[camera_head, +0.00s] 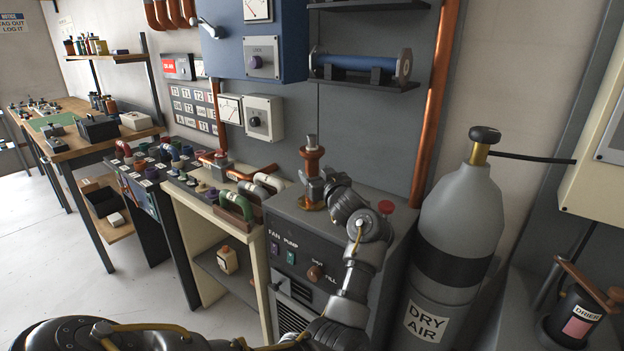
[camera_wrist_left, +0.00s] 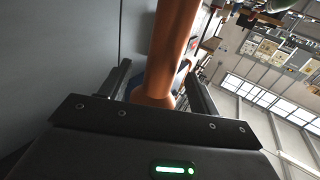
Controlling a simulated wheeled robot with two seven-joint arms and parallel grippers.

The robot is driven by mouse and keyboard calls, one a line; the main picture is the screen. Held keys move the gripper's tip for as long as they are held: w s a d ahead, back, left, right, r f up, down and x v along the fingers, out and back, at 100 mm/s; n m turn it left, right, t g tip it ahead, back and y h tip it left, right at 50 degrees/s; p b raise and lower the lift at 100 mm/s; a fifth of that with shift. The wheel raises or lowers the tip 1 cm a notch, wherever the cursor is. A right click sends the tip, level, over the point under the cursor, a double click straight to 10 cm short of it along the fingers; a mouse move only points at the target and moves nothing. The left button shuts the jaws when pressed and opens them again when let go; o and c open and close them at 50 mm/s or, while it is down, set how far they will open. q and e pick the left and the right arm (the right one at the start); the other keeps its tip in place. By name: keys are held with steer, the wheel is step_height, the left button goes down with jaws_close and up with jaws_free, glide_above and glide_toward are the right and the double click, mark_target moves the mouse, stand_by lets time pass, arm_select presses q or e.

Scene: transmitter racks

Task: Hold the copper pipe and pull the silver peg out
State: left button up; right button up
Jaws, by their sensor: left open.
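A short upright copper pipe (camera_head: 312,164) stands on top of the grey cabinet, with a flared collar at its upper end. The silver peg (camera_head: 311,141) sticks up out of the pipe's top. My left gripper (camera_head: 318,186) is at the pipe's middle, below the collar. In the left wrist view the copper pipe (camera_wrist_left: 170,55) runs between the two open fingers (camera_wrist_left: 160,85), and gaps show beside it. The peg cannot be made out in that view. My right gripper is in neither view.
The grey cabinet (camera_head: 285,216) has a red knob (camera_head: 385,207) on top, right of the pipe. A grey gas cylinder (camera_head: 460,215) stands close on the right. A tall copper pipe (camera_head: 432,100) runs up the wall. A bench with coloured fittings (camera_head: 180,160) is left.

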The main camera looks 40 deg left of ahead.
arm_select(q)
steer(key=shift+w+a+r, duration=0.15)
steer(key=shift+w+a, duration=0.05)
steer(key=shift+a, duration=0.2)
steer(key=p+x, duration=0.1)
steer(key=x, duration=0.2)
steer(key=shift+w+a, duration=0.1)
steer(key=shift+a, duration=0.25)
steer(key=shift+w+a+f, duration=0.15)
steer(key=shift+a+f, duration=0.05)
steer(key=shift+a, duration=0.1)
steer(key=shift+d, duration=0.1)
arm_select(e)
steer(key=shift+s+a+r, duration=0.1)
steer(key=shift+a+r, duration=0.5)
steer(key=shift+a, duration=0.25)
arm_select(q)
steer(key=c, duration=0.5)
jaws_close()
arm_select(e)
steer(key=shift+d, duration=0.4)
